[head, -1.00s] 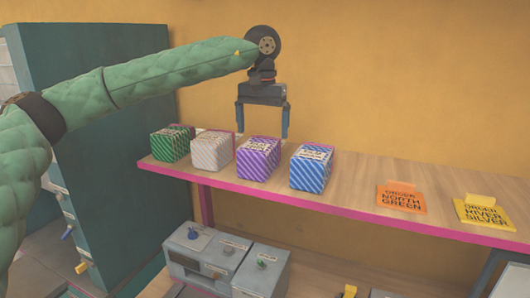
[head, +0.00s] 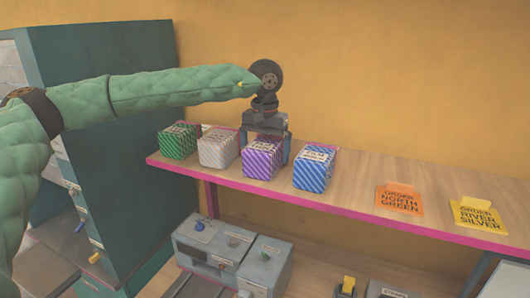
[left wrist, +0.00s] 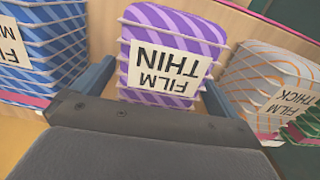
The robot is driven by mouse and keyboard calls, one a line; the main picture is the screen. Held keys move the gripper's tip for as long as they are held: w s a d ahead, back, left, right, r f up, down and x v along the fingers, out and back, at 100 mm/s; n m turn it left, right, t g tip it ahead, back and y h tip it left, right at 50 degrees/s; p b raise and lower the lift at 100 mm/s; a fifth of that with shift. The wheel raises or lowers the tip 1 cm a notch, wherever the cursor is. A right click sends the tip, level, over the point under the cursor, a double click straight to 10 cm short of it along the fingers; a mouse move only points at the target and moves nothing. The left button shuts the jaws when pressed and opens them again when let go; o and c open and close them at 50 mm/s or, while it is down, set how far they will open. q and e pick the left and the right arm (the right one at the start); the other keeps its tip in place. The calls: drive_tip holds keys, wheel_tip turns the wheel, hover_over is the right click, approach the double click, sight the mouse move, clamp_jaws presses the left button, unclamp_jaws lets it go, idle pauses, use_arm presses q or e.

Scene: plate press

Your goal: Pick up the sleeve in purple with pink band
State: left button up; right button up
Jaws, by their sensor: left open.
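The purple sleeve (head: 262,160) is a striped box with a pink edge, standing on the shelf between a silver-white box and a blue box. In the left wrist view the purple sleeve (left wrist: 172,55) shows a white label reading "FILM THIN". My left gripper (head: 264,150) is open, pointing down, with one finger at each side of the purple sleeve. In the left wrist view the open fingers (left wrist: 155,90) flank it; whether they touch it I cannot tell. My right gripper is not in view.
A silver-white box (head: 217,148) and a green box (head: 179,141) stand left of it, a blue box (head: 314,169) close on the right. An orange card (head: 399,201) and a yellow card (head: 478,214) lie farther right. The shelf (head: 355,185) is clear between.

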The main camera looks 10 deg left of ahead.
use_arm(q)
drive_tip(key=shift+c, duration=0.5)
drive_tip(key=c, duration=1.1)
drive_tip(key=shift+c, duration=0.2)
